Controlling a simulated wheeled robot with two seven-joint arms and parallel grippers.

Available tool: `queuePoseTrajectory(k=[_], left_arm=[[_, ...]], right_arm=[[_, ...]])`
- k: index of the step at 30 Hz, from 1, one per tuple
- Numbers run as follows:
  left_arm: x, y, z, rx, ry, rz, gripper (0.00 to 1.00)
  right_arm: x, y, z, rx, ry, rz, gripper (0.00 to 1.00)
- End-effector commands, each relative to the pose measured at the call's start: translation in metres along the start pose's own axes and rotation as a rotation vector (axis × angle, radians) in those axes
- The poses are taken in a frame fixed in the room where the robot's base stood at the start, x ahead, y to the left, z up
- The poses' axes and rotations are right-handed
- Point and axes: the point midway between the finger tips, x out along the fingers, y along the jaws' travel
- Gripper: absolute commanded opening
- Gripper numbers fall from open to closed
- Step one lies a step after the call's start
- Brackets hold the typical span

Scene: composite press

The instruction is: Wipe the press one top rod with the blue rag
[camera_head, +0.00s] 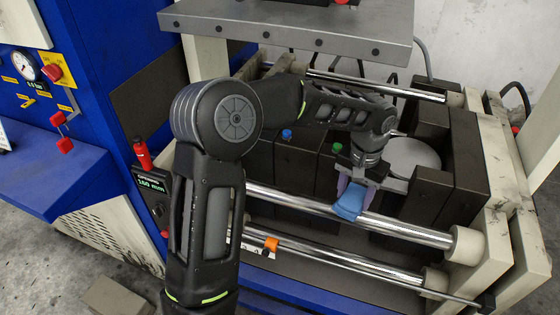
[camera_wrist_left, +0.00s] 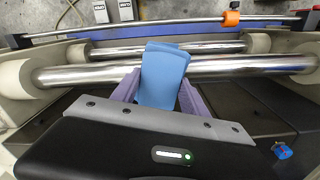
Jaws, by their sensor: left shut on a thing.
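My left gripper (camera_head: 354,190) is shut on the blue rag (camera_head: 348,202). In the head view the rag lies against the near upper chrome rod (camera_head: 408,229) of the press, right of the rod's middle. In the left wrist view my left gripper's purple fingers (camera_wrist_left: 157,92) hold the rag (camera_wrist_left: 162,76) upright across the thicker chrome rod (camera_wrist_left: 240,66), covering a short part of it. Whether the rag presses on the rod or hangs just in front of it is hard to tell. My right gripper is not in view.
Another rod (camera_head: 380,88) lies at the back under a grey plate (camera_head: 290,24). Dark blocks (camera_head: 300,163) fill the press bed. A blue cabinet with a gauge (camera_head: 26,66) stands left.

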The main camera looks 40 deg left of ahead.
Motion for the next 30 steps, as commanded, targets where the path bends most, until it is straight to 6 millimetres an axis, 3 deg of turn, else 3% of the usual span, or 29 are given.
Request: queuePoseTrajectory(k=[5,8,18,21,25,30], left_arm=[[-0.003,-0.021,0.001,-0.170,-0.002,-0.003,0.07],[-0.007,-0.043,0.003,-0.369,-0.002,-0.006,0.07],[-0.025,-0.149,0.028,-1.348,-0.001,-0.008,0.07],[-0.030,-0.173,0.037,-1.590,0.000,-0.005,0.07],[-0.034,-0.193,0.046,-1.800,0.000,-0.001,0.07],[-0.035,-0.200,0.049,-1.891,0.000,0.001,0.07]], right_arm=[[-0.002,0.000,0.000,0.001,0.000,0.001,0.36],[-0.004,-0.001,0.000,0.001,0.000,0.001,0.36],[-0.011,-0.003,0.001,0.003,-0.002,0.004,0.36],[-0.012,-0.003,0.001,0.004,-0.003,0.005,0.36],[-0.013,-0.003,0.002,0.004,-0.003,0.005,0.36],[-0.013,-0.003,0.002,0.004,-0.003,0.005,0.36]])
